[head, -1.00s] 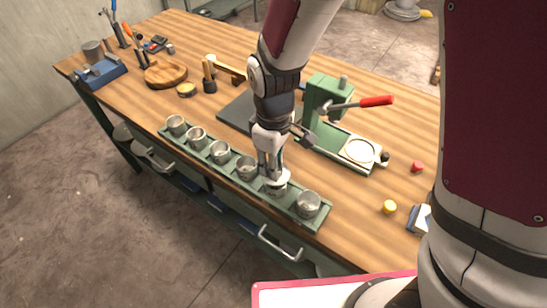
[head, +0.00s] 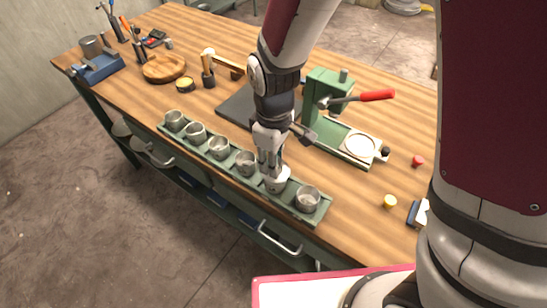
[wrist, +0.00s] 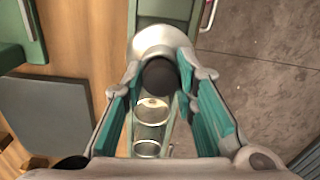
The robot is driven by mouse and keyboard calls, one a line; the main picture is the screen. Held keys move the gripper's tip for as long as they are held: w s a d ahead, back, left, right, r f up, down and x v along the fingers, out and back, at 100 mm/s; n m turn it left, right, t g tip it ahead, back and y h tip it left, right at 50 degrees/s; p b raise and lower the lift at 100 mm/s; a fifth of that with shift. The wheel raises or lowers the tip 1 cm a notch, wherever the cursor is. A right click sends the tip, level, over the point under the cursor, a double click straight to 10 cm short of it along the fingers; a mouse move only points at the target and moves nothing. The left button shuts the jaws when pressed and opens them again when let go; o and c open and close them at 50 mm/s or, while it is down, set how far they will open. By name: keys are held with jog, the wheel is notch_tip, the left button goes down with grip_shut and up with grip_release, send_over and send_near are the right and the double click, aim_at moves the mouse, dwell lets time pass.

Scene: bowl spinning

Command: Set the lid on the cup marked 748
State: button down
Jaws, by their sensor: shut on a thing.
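Several metal cups stand in a row in a long green tray (head: 168,128) along the table's front edge. My gripper (head: 270,163) is over the second cup from the right (head: 275,187). It is shut on the dark knob (wrist: 160,76) of a pale round lid (wrist: 150,38); the lid also shows in the head view (head: 282,172). The lid is upright at this cup's mouth and hides most of it. I cannot tell whether it touches the rim. The rightmost cup (head: 308,199) is open. No cup number is readable.
A green press with a red handle (head: 377,95) stands behind the tray. A dark mat (head: 237,108) lies beside it. A yellow piece (head: 390,201) and a red piece (head: 418,160) lie at right. A wooden round board (head: 164,68) is at back left.

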jog(key=shift+f+b, duration=0.35)
jog(key=shift+f, duration=0.6)
dwell(0.9)
jog(key=c, duration=1.2)
grip_release()
jog(key=shift+o, duration=0.5)
jog(key=shift+o, duration=1.4)
jog(key=shift+r+p, duration=2.05)
jog(key=shift+r, duration=2)
